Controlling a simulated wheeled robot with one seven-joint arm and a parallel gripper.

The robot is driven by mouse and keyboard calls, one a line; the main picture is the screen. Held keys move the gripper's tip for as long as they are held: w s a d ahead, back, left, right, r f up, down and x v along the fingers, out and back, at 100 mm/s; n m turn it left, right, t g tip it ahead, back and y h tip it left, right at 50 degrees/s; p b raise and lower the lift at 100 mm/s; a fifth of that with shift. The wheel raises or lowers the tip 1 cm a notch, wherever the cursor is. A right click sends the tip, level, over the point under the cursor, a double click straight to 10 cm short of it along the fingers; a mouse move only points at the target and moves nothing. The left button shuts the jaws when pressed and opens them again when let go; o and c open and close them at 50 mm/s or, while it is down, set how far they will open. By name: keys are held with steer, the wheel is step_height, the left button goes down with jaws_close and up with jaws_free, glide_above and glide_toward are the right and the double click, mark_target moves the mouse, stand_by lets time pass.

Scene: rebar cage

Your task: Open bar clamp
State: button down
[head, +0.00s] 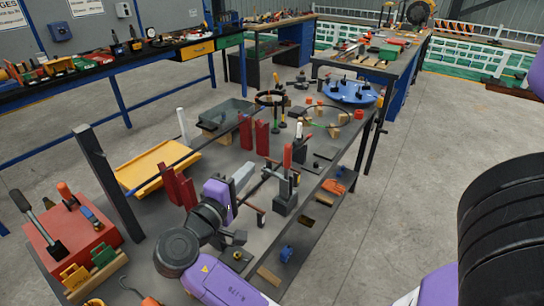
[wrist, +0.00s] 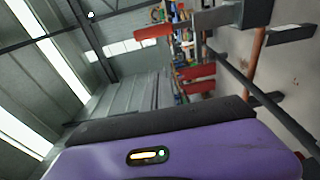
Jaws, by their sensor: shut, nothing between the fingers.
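The bar clamp stands near the middle of the front table in the head view. It seems to include a dark bar (head: 255,180), a dark block (head: 285,203) and an upright red handle (head: 287,155); its exact outline is hard to separate from nearby parts. In the wrist view a dark bar (wrist: 262,97), a grey block (wrist: 232,15) and a red handle (wrist: 153,32) show at upper right. My gripper (head: 218,197), purple, is just left of the clamp and apart from it. It is shut and empty. Its fingertips are not clearly visible.
Red uprights (head: 262,137) and a yellow tray (head: 157,166) stand behind and left of my gripper. A red toolbox (head: 68,238) is at the front left. A blue round plate (head: 349,92) lies at the far end. Small blocks lie along the right edge.

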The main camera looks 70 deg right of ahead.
steer(key=s+d+p, duration=0.1)
steer(key=d+p, duration=0.1)
steer(key=d, duration=0.8)
steer(key=shift+s+a, duration=0.3)
steer(key=shift+s, duration=0.3)
steer(key=shift+s+a, duration=0.25)
steer(key=shift+s, duration=0.4)
steer(key=shift+s+a, duration=0.3)
steer(key=shift+s, duration=0.3)
steer(key=shift+s+f, duration=0.1)
